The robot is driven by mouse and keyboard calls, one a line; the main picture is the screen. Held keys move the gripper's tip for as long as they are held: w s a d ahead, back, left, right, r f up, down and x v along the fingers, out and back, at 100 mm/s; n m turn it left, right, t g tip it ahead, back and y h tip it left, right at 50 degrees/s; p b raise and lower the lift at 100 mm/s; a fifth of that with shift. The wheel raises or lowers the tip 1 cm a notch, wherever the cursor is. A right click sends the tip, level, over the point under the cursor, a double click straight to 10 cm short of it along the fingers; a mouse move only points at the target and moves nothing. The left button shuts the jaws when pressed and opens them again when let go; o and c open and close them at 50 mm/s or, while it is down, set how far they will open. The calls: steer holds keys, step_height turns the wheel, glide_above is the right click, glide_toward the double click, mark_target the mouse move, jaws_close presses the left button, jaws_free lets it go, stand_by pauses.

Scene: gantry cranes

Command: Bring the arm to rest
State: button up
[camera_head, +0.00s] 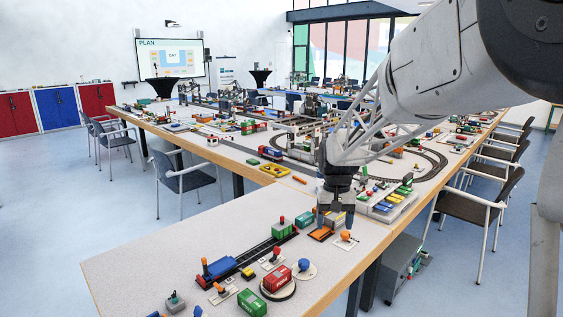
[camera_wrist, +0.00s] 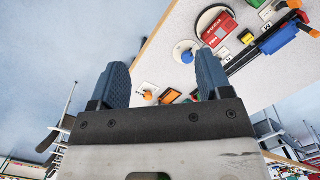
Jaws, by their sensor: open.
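My arm reaches in from the upper right, and my gripper (camera_head: 336,219) hangs over the near table (camera_head: 150,262), close to its right edge. In the wrist view my gripper (camera_wrist: 160,82) shows two blue fingers held well apart with nothing between them. An orange flat wagon (camera_head: 321,234) and a small stand with an orange knob (camera_head: 345,237) are just below and beside the fingers. Whether a finger touches either one cannot be told from here.
A blue train engine (camera_head: 217,269) stands on a dark track on the near table. A red container (camera_head: 279,278) and a green container (camera_head: 251,302) sit in front of it. A large model layout (camera_head: 300,150) fills the tables behind. Chairs (camera_head: 478,205) line the right side.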

steer(key=s+d+r+t, duration=0.1)
steer(key=s+d+t, duration=0.1)
steer(key=s, duration=1.6)
steer(key=s+d+r+t, duration=0.1)
steer(key=s+d+t, duration=0.1)
steer(key=s, duration=1.6)
steer(key=shift+s+r, duration=0.15)
steer(key=shift+r, duration=0.1)
